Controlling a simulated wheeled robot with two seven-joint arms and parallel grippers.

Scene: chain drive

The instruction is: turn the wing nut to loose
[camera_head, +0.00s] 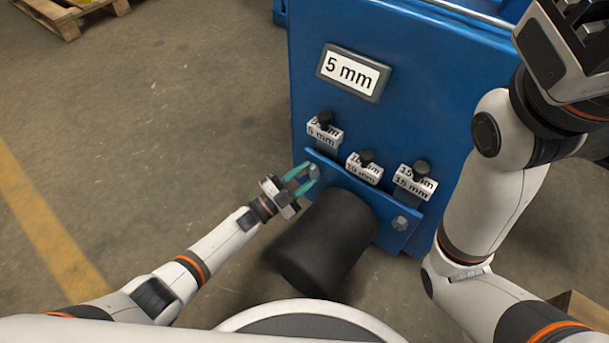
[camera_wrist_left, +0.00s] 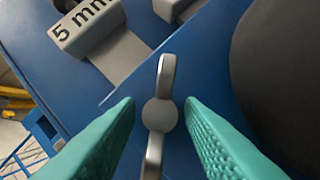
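The grey wing nut (camera_wrist_left: 158,114) stands out from a blue plate in the left wrist view, its two wings nearly upright in the picture. In the head view a small grey part of it (camera_head: 314,171) shows at the plate's left end. My left gripper (camera_head: 309,175) has teal fingers at the nut. In the left wrist view the fingers (camera_wrist_left: 158,125) stand apart on either side of the nut, with a gap to each. My right gripper's body (camera_head: 556,52) is raised at the upper right; I cannot make out its fingers.
A black cylinder (camera_head: 325,240) juts out beside the nut, close to my left gripper. Above are blocks marked 5 mm (camera_head: 324,134), 10 mm (camera_head: 364,170) and 15 mm (camera_head: 414,184), with black knobs. A 5 mm sign (camera_head: 352,73) is on the blue panel (camera_head: 440,90).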

